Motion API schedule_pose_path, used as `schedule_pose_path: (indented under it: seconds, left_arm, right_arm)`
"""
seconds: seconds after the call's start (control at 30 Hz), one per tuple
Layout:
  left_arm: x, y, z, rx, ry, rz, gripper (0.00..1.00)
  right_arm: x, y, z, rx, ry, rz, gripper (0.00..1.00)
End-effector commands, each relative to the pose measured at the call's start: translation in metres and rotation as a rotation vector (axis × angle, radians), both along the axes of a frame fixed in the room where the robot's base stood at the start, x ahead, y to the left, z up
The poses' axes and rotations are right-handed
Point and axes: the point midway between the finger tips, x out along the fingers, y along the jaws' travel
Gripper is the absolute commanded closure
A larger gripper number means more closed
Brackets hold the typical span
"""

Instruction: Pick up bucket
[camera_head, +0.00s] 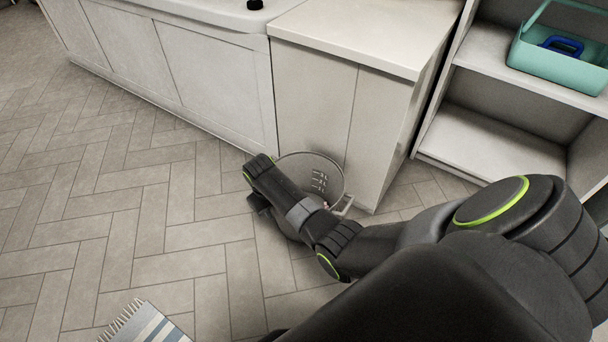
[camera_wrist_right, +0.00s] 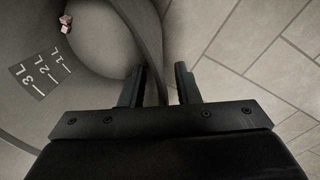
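A grey bucket (camera_head: 333,172) with a round opening stands on the floor against the cabinet. Volume marks show on its inner wall in the right wrist view (camera_wrist_right: 100,30), with a small pinkish thing (camera_wrist_right: 65,22) inside. My right gripper (camera_head: 250,184) is at the bucket's left side, and my forearm hides part of the bucket. In the right wrist view, the right gripper's fingers (camera_wrist_right: 159,72) are apart, one inside the bucket and one outside, with the rim between them. A gap shows between the rim and the outer finger. My left gripper is out of view.
A white cabinet (camera_head: 310,105) stands right behind the bucket. A shelf unit (camera_head: 490,140) at the right holds a turquoise caddy (camera_head: 560,68) with a blue item (camera_head: 563,45). A striped rug (camera_head: 150,325) lies at the bottom. The tiled floor at left is clear.

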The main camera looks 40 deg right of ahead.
Motion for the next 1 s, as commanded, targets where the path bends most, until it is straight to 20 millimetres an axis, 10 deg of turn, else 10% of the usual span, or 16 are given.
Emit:
schedule_pose_path:
  seconds: [0.37, 0.6, 1.0]
  left_arm:
    - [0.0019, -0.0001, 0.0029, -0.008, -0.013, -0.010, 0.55]
    - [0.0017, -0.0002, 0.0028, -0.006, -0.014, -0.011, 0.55]
    - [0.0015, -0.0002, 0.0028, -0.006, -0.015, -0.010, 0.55]
  right_arm:
    - [0.0003, -0.0006, -0.0027, 0.000, 0.000, 0.000, 0.71]
    - [0.0002, -0.0005, -0.0029, 0.000, 0.000, 0.000, 1.00]
    - [0.0001, -0.0005, -0.0029, 0.000, 0.000, 0.000, 1.00]
